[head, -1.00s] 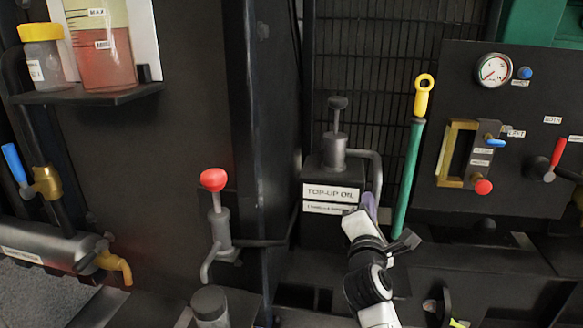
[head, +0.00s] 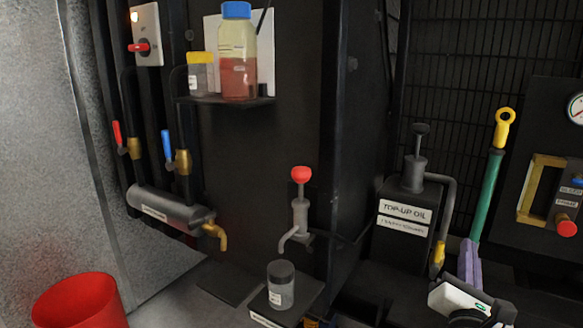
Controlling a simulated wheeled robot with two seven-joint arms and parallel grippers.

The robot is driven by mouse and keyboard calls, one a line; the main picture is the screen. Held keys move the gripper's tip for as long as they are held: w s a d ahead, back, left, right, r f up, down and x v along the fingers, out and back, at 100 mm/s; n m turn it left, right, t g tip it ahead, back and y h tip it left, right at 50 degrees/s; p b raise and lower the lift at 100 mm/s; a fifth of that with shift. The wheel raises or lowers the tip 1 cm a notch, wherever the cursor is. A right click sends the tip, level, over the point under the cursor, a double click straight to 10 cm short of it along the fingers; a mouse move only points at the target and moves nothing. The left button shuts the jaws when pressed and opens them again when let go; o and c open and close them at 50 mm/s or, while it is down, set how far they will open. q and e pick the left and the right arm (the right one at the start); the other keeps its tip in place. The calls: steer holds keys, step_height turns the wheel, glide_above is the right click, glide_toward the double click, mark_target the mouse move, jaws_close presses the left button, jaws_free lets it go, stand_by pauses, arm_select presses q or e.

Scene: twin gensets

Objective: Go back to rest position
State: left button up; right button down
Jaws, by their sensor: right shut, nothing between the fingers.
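My right gripper (head: 468,246) is at the lower right of the head view. Its purple fingers point up and are shut with nothing between them. Its white body is cut by the bottom edge. It shows in front of the machine, right of the top-up oil pump (head: 413,175) with its grey spout and yellow tip (head: 437,256). I cannot tell whether it touches anything. My left gripper is not in view.
A green dipstick with a yellow ring (head: 489,185) stands behind my right gripper. A blue-capped bottle (head: 238,60) is on a shelf. A red bucket (head: 80,302) is at the lower left.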

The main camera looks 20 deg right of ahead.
steer(key=s+a+f+n+t+y, duration=0.1)
steer(key=a+f+n+y, duration=0.3)
steer(key=a+n, duration=0.55)
steer(key=a+f+n+t+y, duration=0.1)
steer(key=a+f+n+y, duration=0.2)
steer(key=a+n+y, duration=0.65)
steer(key=s+a+f+n+t+y, duration=0.1)
steer(key=a+f+n+y, duration=0.3)
steer(key=n, duration=0.9)
steer(key=s+a+f+n+g, duration=0.5)
steer(key=s+f+n, duration=0.3)
steer(key=f+n, duration=0.1)
steer(key=s+a+f+n+g, duration=0.4)
steer(key=s+a+f+n, duration=0.1)
steer(key=s+f+n, duration=0.3)
arm_select(q)
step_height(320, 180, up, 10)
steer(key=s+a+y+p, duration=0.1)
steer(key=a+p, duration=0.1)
steer(key=p, duration=1.5)
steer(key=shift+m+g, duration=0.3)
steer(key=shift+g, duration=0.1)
arm_select(e)
step_height(320, 180, up, 9)
steer(key=d+n+h, duration=0.1)
steer(key=d+n, duration=0.1)
steer(key=shift+s+g, duration=0.4)
